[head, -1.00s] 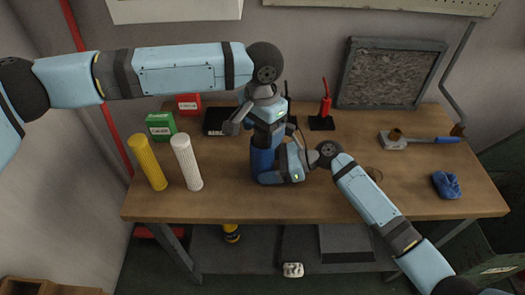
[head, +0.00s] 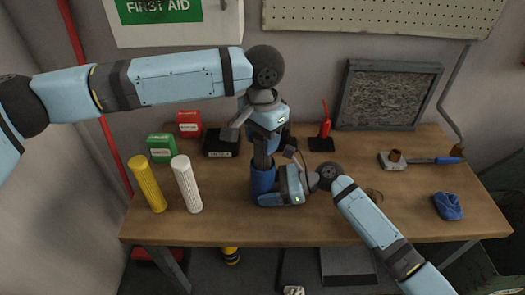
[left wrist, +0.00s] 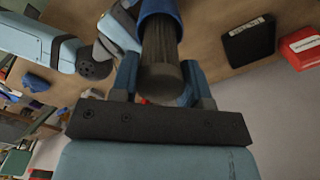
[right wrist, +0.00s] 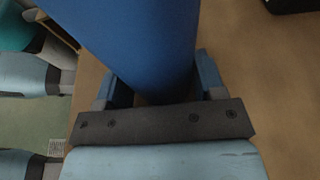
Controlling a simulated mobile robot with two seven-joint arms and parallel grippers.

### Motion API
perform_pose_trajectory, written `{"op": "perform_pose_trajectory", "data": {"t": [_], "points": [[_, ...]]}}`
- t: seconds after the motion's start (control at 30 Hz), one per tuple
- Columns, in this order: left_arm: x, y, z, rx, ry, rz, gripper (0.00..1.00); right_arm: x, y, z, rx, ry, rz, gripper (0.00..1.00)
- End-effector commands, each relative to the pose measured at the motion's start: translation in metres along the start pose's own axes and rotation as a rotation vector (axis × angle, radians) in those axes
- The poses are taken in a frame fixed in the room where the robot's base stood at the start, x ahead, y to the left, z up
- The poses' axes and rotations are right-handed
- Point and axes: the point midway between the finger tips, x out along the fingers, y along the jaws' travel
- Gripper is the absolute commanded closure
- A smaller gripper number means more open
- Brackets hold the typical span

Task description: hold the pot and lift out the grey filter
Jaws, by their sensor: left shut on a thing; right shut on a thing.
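The blue pot (head: 262,180) stands upright on the workbench. My right gripper (head: 285,190) is shut on the pot from its right side; the pot's blue wall (right wrist: 135,40) fills the right wrist view between the fingers. The grey filter (head: 262,152) sticks up out of the pot's mouth, its lower part still inside. My left gripper (head: 265,132) is above the pot, shut on the filter's top end. In the left wrist view the dark grey filter (left wrist: 160,50) runs from between the fingers into the blue pot (left wrist: 158,8).
A yellow filter (head: 148,184) and a white filter (head: 186,184) stand at the left of the workbench (head: 330,228). Green (head: 161,148) and red (head: 189,123) boxes are behind them.

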Motion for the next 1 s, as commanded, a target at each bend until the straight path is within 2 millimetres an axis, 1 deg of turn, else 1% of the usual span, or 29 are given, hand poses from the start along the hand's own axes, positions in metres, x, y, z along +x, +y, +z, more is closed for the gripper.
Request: {"op": "perform_pose_trajectory", "data": {"t": [0.03,0.2,0.4,0.5,0.6,0.7,0.97,1.0], "points": [[-0.015,0.000,0.000,0.001,0.004,0.001,0.93,0.000,0.000,0.000,0.000,0.000,0.000,0.50],[-0.063,0.000,-0.001,0.001,0.004,0.001,0.93,0.000,0.000,0.000,0.000,0.000,0.000,0.50],[-0.109,0.001,0.000,0.001,0.002,0.000,0.93,0.000,0.000,0.000,0.000,0.000,0.000,0.50],[-0.124,0.001,0.000,0.001,0.001,0.000,0.93,0.000,0.000,0.000,0.000,0.000,0.000,0.50],[-0.134,0.001,0.000,0.001,0.001,0.001,0.93,0.000,0.000,0.000,0.000,0.000,0.000,0.50],[-0.139,0.000,0.000,0.001,0.000,0.001,0.93,0.000,0.000,0.000,0.000,0.000,0.000,0.50],[-0.140,0.000,0.000,0.001,0.000,0.001,0.93,0.000,0.000,0.000,0.000,0.000,0.000,0.50],[-0.140,0.000,0.000,0.001,0.000,0.001,0.93,0.000,0.000,0.000,0.000,0.000,0.000,0.30]]}}
